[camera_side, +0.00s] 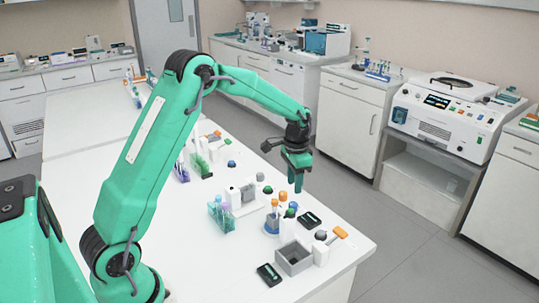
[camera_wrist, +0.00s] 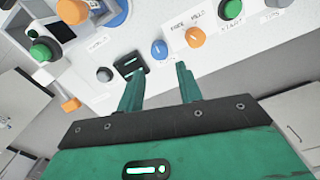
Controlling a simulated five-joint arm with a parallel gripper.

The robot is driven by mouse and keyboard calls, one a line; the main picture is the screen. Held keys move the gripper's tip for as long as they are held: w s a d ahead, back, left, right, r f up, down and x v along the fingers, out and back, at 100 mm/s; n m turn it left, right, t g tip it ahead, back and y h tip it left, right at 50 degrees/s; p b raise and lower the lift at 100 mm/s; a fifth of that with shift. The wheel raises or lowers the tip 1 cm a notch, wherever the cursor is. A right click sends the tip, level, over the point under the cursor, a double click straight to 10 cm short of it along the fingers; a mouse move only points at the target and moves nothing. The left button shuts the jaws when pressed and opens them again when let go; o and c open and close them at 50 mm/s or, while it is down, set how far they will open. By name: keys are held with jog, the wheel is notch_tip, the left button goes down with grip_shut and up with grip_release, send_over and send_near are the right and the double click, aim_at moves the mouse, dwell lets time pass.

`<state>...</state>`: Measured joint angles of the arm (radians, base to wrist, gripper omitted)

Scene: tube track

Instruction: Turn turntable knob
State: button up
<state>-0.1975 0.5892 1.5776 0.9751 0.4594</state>
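Several knobs stand on the bench, and I cannot tell which one is the turntable knob. In the wrist view a blue knob (camera_wrist: 159,48) and an orange knob (camera_wrist: 195,37) sit on a white labelled panel, with a green knob (camera_wrist: 232,9) further right. A dark knob (camera_wrist: 104,74), another green knob (camera_wrist: 42,50) and another orange knob (camera_wrist: 72,10) are to the left. My gripper (camera_wrist: 159,73) is open and empty, its fingers apart. In the side view my gripper (camera_side: 296,188) points down above the bench's far right edge, touching nothing.
The white bench (camera_side: 215,262) carries tube racks (camera_side: 222,216), a grey open box (camera_side: 294,259), a black device (camera_side: 269,274) and an orange-handled part (camera_side: 340,233). The bench's front left is clear. A white machine (camera_side: 446,115) stands at the right beyond the aisle.

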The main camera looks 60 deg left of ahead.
aim_at(293, 204)
jog(key=shift+f, duration=0.1)
jog(key=shift+f, duration=3.8)
jog(key=c, duration=0.7)
